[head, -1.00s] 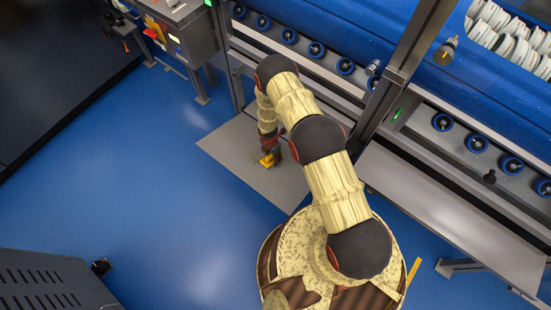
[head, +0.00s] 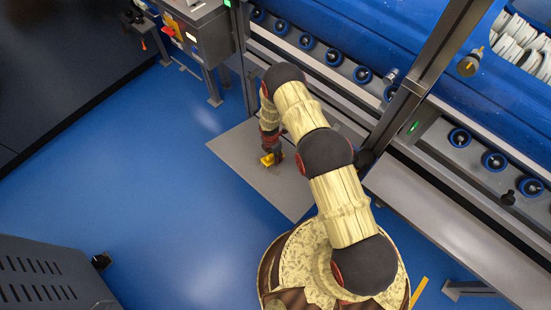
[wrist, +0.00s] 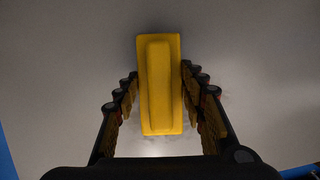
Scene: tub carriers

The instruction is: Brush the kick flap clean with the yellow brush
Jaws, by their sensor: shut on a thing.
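The kick flap is a flat grey plate (head: 230,149) low at the foot of the blue machine; it fills most of the wrist view (wrist: 60,70). The yellow brush (head: 267,160) is over the plate, and in the wrist view the brush (wrist: 160,85) points away from me between the fingers. My gripper (wrist: 160,95) is shut on the brush, with a finger along each side. In the head view my gripper (head: 270,150) reaches down to the plate. Faint darker smudges show on the plate around the brush. The bristles are hidden under the brush's back.
The blue machine (head: 350,25) with a row of blue rollers stands behind the plate. A grey post (head: 425,75) rises to the right of my arm. A control box (head: 200,30) stands at the upper left. Blue floor (head: 150,180) is open to the left.

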